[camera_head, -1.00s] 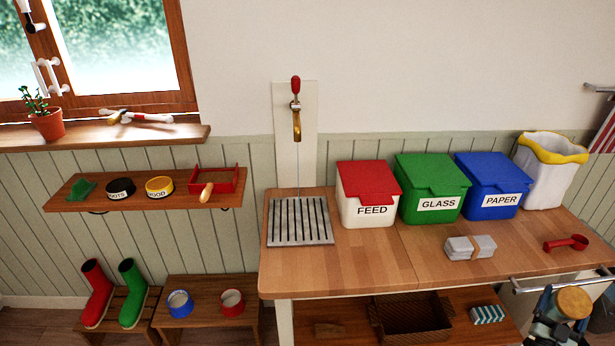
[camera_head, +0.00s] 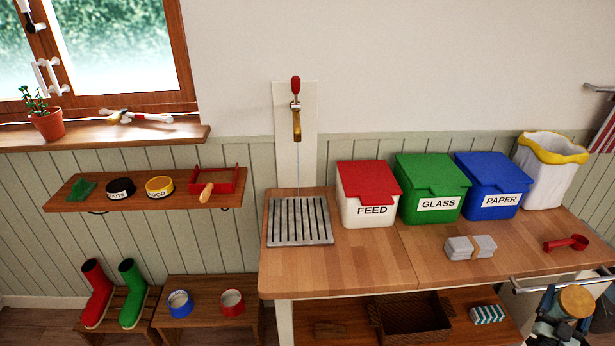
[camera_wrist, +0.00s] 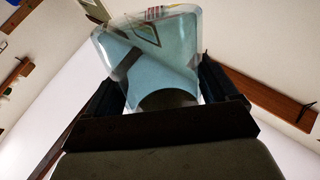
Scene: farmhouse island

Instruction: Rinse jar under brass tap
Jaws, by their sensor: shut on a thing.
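The brass tap (camera_head: 296,122) with a red handle is on a pale wall panel. A thin pale line, like a trickle of water, runs from its spout down to the slotted drain grate (camera_head: 329,240). In the wrist view, my gripper (camera_wrist: 168,92) is shut on a clear, bluish glass jar (camera_wrist: 150,48), one finger on each side. In the head view, my arm is at the lower right corner, in front of the worktop and far from the tap. The jar is not clearly seen there; a round tan disc (camera_head: 577,300) tops that part of the arm.
Feed (camera_head: 366,210), glass (camera_head: 428,207) and paper (camera_head: 489,200) bins stand along the worktop's back. A grey wrapped bundle (camera_head: 470,247) and a red scoop (camera_head: 568,243) lie nearer. A metal rail (camera_head: 560,284) runs along the right front. The worktop before the grate is clear.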

